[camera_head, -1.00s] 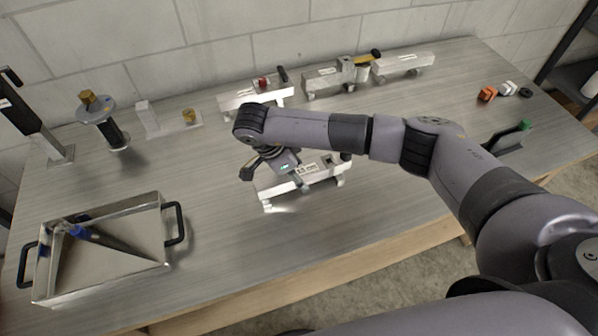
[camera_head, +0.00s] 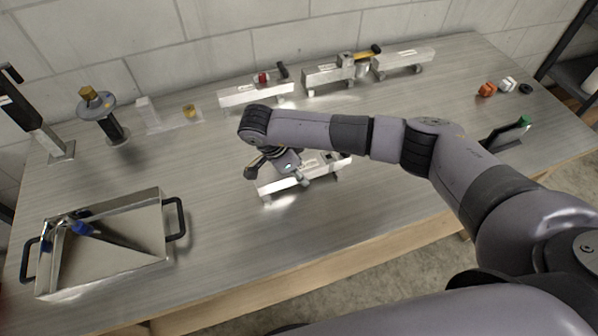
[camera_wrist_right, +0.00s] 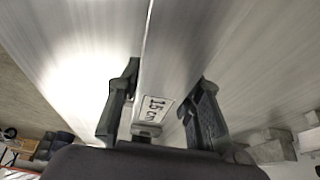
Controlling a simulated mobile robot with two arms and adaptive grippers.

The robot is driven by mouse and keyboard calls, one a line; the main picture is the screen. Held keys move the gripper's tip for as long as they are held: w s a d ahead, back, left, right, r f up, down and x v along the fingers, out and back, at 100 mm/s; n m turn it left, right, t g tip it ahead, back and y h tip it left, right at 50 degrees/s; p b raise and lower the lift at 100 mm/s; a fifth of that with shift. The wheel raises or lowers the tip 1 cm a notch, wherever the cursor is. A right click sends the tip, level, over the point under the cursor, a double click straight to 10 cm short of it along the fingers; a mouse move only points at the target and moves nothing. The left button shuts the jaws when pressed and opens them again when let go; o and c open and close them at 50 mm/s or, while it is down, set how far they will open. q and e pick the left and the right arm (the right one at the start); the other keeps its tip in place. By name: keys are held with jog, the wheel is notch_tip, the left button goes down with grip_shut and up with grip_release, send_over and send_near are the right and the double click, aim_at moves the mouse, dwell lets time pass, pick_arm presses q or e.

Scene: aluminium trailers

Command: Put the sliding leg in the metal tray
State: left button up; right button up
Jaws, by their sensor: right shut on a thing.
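My right gripper (camera_head: 284,172) is at the middle trailer (camera_head: 300,186), a pale aluminium beam near the table's front. In the right wrist view its two black fingers (camera_wrist_right: 160,105) straddle a bright metal bar (camera_wrist_right: 172,60) with a "15 cm" label, one on each side, and are shut on it. The metal tray (camera_head: 150,203), shiny with two black handles, stands at the front left. A piece with a blue part (camera_head: 81,228) lies in its left end. I cannot tell for sure which piece is the sliding leg. My left gripper is not in view.
Several aluminium trailers (camera_head: 404,63) stand along the wall. A jack with a round plate (camera_head: 103,103) and a black-handled post (camera_head: 40,135) stand at the back left. Small orange and white pieces (camera_head: 487,89) lie at the right. The table between tray and middle trailer is clear.

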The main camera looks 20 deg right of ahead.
grip_shut()
jog(key=shift+w+r, duration=0.1)
jog(key=shift+r, duration=0.05)
notch_tip(320, 180, up, 11)
jog(key=b, duration=0.3)
notch_tip(320, 180, up, 9)
dwell(0.4)
